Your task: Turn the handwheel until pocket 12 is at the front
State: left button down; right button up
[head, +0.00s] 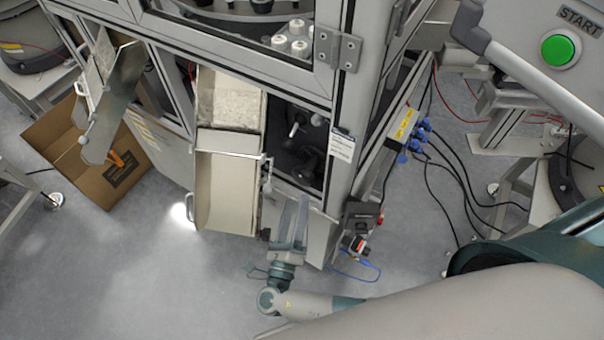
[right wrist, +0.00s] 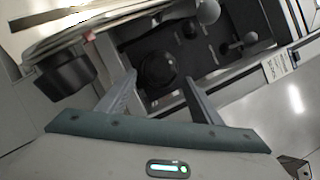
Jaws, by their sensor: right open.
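Inside the dark opening at the lower right of the cabinet, a dark shape that looks like the handwheel (head: 311,160) sits in shadow. In the right wrist view a black round knob (right wrist: 158,70) shows between and beyond the fingertips; I cannot tell whether it is the handwheel's hub or its grip. My right gripper (head: 297,202) is in front of the cabinet, just below the opening. It is open and empty, and its fingers also show in the right wrist view (right wrist: 158,84). No pocket number is readable. My left gripper is out of view.
A pale chute tray (head: 225,190) juts from the cabinet left of my right gripper. The cabinet's corner post (head: 340,150) stands right of the opening. A cardboard box (head: 90,165) lies on the floor at left. Blue plugs and black cables (head: 420,135) hang at right.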

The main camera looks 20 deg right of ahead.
aim_at(301, 181)
jog(key=p+x, duration=0.2)
jog(key=x, duration=0.7)
jog(key=shift+s, duration=0.1)
jog(key=c, duration=0.8)
